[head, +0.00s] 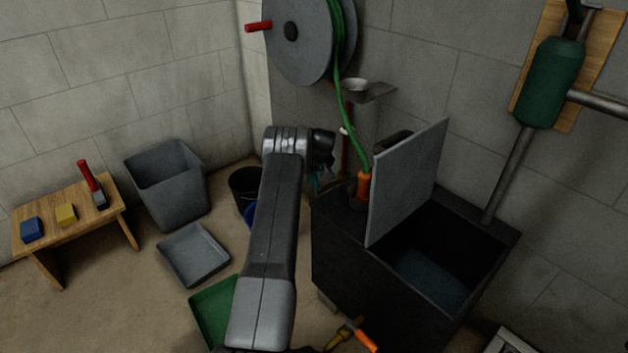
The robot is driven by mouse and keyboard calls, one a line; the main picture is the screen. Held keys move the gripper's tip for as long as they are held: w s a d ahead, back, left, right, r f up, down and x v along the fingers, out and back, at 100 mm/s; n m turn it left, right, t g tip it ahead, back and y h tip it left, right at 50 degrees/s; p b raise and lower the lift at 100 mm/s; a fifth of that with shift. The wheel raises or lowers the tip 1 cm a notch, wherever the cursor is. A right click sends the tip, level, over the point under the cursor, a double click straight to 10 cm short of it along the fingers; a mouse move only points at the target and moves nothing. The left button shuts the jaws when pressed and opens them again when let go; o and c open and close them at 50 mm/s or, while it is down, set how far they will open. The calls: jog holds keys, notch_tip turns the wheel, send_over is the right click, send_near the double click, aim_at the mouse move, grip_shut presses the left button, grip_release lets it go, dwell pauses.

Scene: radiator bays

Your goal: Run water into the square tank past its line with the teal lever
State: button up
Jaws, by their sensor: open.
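The square tank (352,262) is a dark box at the centre right with its grey lid (408,182) raised. Bluish water shows low inside; I cannot make out a line on its wall. A small teal part (325,181), seemingly the teal lever, shows beside a brownish upright pipe behind the tank's left corner, mostly hidden. My arm reaches up the middle, and my gripper (318,178) is at its far end, close to the teal part. The gripper is open but small, dark and partly hidden; I cannot tell whether it touches the lever.
A hose reel (302,38) carries a green hose down to an orange fitting (362,186) by the tank. A dark green cylinder (553,82) is wall-mounted at right. A wooden bench (90,222), grey bin (170,185) and grey tray (193,254) stand at left.

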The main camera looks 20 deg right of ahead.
jog(key=shift+w+f, duration=0.3)
jog(key=shift+f, duration=0.3)
